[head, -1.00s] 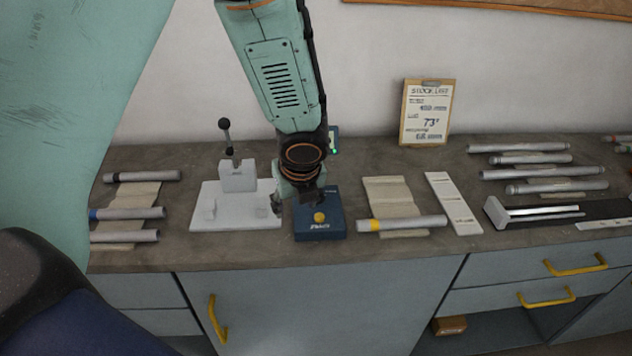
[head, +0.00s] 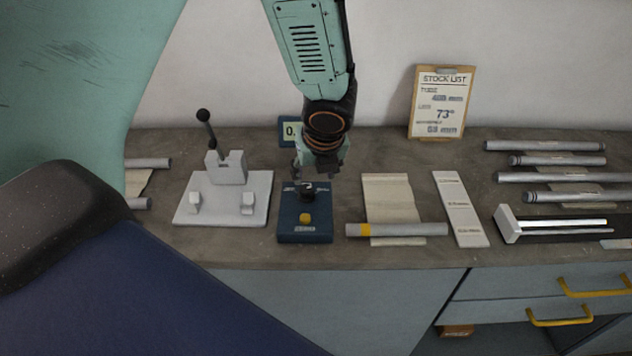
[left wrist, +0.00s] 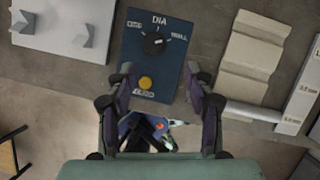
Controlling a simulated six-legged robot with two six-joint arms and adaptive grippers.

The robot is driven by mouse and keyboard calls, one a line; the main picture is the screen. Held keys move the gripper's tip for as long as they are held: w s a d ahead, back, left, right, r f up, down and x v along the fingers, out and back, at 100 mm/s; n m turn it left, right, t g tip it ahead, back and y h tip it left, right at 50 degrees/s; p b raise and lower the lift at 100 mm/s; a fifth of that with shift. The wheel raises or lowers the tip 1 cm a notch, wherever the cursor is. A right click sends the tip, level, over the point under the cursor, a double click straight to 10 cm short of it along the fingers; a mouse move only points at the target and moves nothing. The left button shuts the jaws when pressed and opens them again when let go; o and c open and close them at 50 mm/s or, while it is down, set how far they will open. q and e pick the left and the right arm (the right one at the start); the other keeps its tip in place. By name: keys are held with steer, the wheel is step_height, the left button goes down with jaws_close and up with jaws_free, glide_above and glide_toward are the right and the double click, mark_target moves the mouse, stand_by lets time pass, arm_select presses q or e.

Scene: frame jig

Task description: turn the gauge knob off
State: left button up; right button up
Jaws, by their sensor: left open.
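The gauge is a dark blue box (head: 290,232) on the bench, with a black knob (head: 307,189) on top and a yellow button (head: 305,218) in front of it. In the left wrist view the knob (left wrist: 154,43) sits under a DIA label, with WALL printed at its right. Its exact pointer setting is too small to tell. A small display (head: 288,131) behind is partly hidden by my arm. My left gripper (head: 317,171) is open and empty, above and slightly behind the knob, apart from it. Its fingers (left wrist: 161,73) show spread over the box's near part. My right gripper is out of view.
A white jig with a black-knobbed lever (head: 260,212) stands close left of the gauge. A yellow-banded tube (head: 400,230) on a beige pad (head: 388,187) and a white strip (head: 459,212) lie to the right. Several tubes (head: 545,146) lie further right. A stock list (head: 441,102) leans on the wall.

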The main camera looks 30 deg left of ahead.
mark_target(306, 189)
arm_select(q)
steer(key=b+x, duration=0.1)
steer(key=x, duration=0.2)
steer(key=shift+s, duration=0.2)
steer(key=a+f, duration=0.2)
steer(key=w+a+f+b, duration=0.1)
steer(key=f, duration=0.1)
steer(key=shift+a+f, duration=0.1)
steer(key=shift+a, duration=0.25)
steer(key=shift+d+f, duration=0.15)
steer(key=shift+d, duration=1.05)
steer(key=shift+w+a+f, duration=0.15)
steer(key=shift+a, duration=0.95)
steer(key=shift+c, duration=1.9)
steer(key=shift+d+r, duration=0.3)
steer(key=shift+d, duration=0.55)
steer(key=c, duration=0.5)
steer(key=shift+a, duration=0.45)
jaws_close()
steer(key=shift+d, duration=0.2)
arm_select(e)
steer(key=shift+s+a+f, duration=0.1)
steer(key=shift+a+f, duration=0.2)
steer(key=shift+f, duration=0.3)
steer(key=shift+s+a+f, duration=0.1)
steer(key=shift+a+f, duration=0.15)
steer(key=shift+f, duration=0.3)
